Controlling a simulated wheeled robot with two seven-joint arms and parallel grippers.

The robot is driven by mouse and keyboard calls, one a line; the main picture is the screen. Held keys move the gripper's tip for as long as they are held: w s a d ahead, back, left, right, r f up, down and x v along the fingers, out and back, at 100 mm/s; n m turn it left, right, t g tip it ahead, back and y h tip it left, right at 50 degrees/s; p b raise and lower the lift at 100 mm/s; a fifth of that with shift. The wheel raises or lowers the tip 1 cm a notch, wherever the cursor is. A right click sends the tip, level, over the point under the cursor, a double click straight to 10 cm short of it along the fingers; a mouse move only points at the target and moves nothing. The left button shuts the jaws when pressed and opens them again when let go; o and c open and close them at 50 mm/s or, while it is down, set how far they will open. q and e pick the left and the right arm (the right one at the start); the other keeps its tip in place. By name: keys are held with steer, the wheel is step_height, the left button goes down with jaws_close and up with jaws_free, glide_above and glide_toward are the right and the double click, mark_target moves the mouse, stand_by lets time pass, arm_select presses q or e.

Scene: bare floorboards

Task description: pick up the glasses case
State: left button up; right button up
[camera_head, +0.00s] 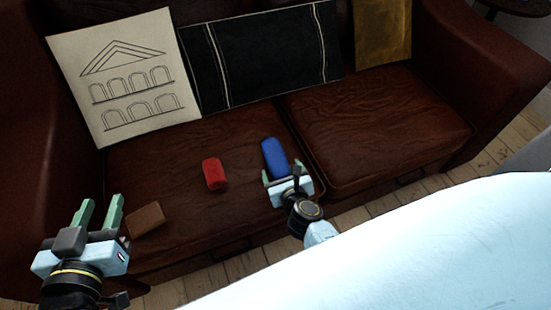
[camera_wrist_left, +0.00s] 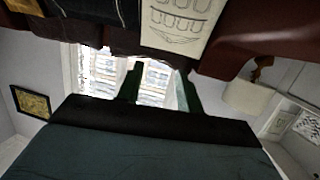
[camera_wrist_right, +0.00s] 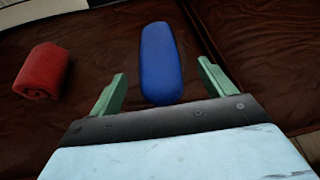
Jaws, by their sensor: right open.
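The glasses case appears to be the long blue rounded object (camera_head: 275,157) lying on the brown leather sofa seat, near the gap between the cushions. In the right wrist view the blue case (camera_wrist_right: 161,62) lies just ahead of my right gripper (camera_wrist_right: 160,90), its near end between the lines of the two open fingers. My right gripper also shows in the head view (camera_head: 284,177), with nothing held. My left gripper (camera_head: 103,213) is open and empty at the lower left, in front of the sofa; its fingers show apart in the left wrist view (camera_wrist_left: 160,85).
A red rolled item (camera_head: 214,174) lies on the seat left of the blue case. A flat brown item (camera_head: 146,219) lies near the seat's front edge. A building-print cushion (camera_head: 120,80), a black cushion (camera_head: 265,55) and a gold cushion (camera_head: 383,30) lean along the back. The right seat cushion is clear.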

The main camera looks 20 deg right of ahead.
mark_target(279, 166)
steer(key=b+x, duration=0.2)
steer(key=x, duration=0.2)
steer(key=shift+w+f, duration=0.1)
steer(key=shift+w, duration=0.25)
arm_select(q)
step_height(279, 166, up, 8)
steer(key=d+t+h, duration=0.1)
steer(key=t+h, duration=0.1)
steer(key=t, duration=0.3)
steer(key=shift+d+r+t, duration=0.25)
steer(key=shift+d+t, duration=0.05)
arm_select(e)
steer(key=shift+c, duration=0.4)
steer(key=c, duration=1)
